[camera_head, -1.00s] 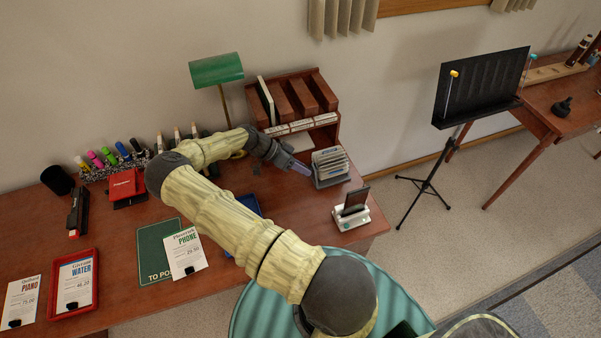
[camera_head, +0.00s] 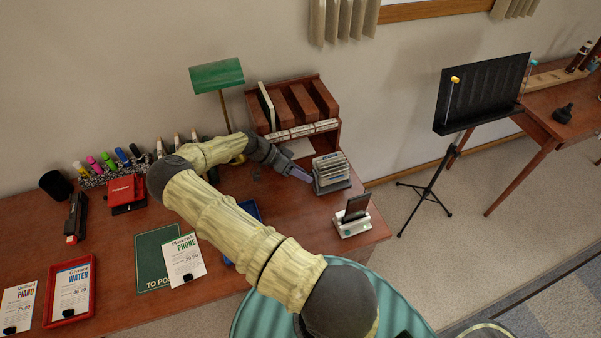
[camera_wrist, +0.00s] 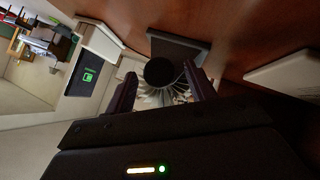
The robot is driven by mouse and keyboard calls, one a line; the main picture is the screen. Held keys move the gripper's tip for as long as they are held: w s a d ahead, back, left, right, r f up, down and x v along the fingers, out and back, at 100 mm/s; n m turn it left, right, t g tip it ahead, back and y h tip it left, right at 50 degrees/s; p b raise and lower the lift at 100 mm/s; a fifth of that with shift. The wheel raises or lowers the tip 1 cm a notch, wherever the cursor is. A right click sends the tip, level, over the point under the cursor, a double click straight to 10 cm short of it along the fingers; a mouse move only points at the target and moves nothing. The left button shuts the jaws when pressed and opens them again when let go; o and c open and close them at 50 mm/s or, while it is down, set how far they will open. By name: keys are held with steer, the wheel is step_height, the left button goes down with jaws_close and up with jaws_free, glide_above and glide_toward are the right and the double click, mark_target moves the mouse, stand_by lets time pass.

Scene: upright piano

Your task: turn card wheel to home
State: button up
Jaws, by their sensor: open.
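The card wheel (camera_head: 331,168) is a small rotary file with a fan of pale cards on a grey base, near the desk's right end. In the wrist view the card wheel (camera_wrist: 160,97) is seen end-on, with a round black knob (camera_wrist: 159,71) in front of its fanned cards. My gripper (camera_head: 306,177) is at the wheel's left side. In the wrist view my open gripper (camera_wrist: 160,80) has one dark finger on each side of the knob, with nothing held. I cannot tell whether either finger touches the knob. The lower cards are partly hidden by my gripper.
A phone on a white stand (camera_head: 352,226) is just in front of the wheel. A wooden rack (camera_head: 330,107) stands behind it, and a green lamp (camera_head: 216,75) is to the rack's left. The desk's right edge is close. A music stand (camera_head: 483,88) is beyond it.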

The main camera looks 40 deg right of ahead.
steer(key=shift+r, duration=0.15)
step_height(320, 180, up, 10)
steer(key=b, duration=0.2)
steer(key=w+a+f+h+b, duration=0.2)
steer(key=w+a+b, duration=0.1)
steer(key=a+b, duration=0.2)
steer(key=w+a+f+n+h+b, duration=0.1)
steer(key=w+a+f+h+b, duration=0.2)
steer(key=a+b, duration=0.3)
steer(key=w+a, duration=0.1)
steer(key=a, duration=0.3)
steer(key=shift+n+t, duration=0.3)
steer(key=shift+a, duration=0.1)
